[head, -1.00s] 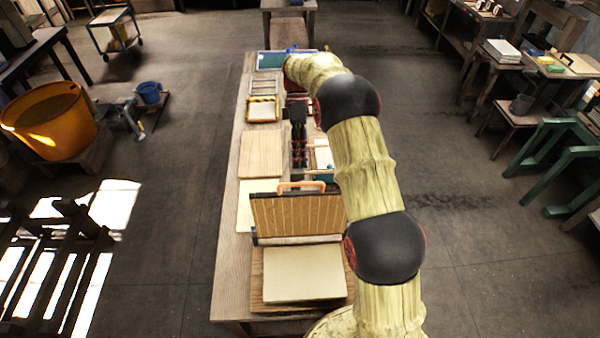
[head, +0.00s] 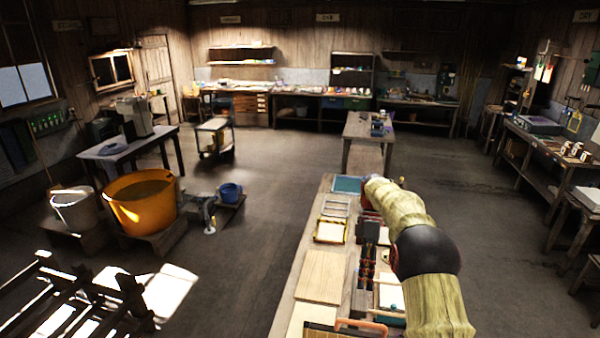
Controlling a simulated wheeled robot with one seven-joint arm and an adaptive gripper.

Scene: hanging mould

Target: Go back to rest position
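My arm (head: 425,250) reaches out over the long wooden bench from the lower right. Its far end bends at the teal-topped end of the bench. A dark, black-and-red part (head: 367,250) lies below that bend, beside the arm. It may be my gripper, but I cannot make out fingers or whether anything is held. The arm hides part of the bench's right side.
On the long bench (head: 285,318) lie a wooden board (head: 321,276), small frames (head: 331,230) and a teal panel (head: 346,185). An orange-handled thing (head: 350,325) is cut off below. An orange tub (head: 141,202) and blue bucket (head: 230,192) stand left. Floor is open right of the bench.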

